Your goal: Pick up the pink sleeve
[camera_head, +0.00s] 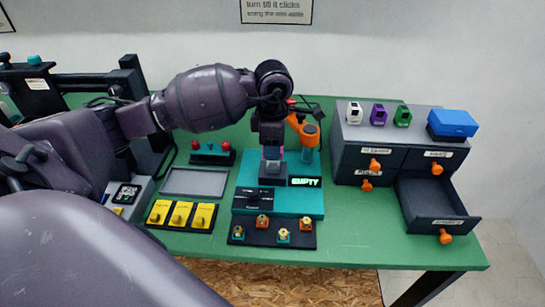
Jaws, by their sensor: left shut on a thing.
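My left gripper (272,160) points down over the teal machine (305,203) in the middle of the table and is shut. A little pink shows between its fingers, which I take for the pink sleeve (271,153); most of it is hidden by the fingers. The gripper is right above a grey block-like part (272,172) of the machine; I cannot tell whether the sleeve touches it. The machine's display (304,182) reads EMPTY. My right gripper is not in view.
A grey cabinet (400,131) at the right has an open, empty-looking drawer (432,202). White, purple and green pieces and a blue box (453,123) stand on it. An empty grey tray (195,182) and yellow pieces (181,214) are left of the machine. Table is clear front right.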

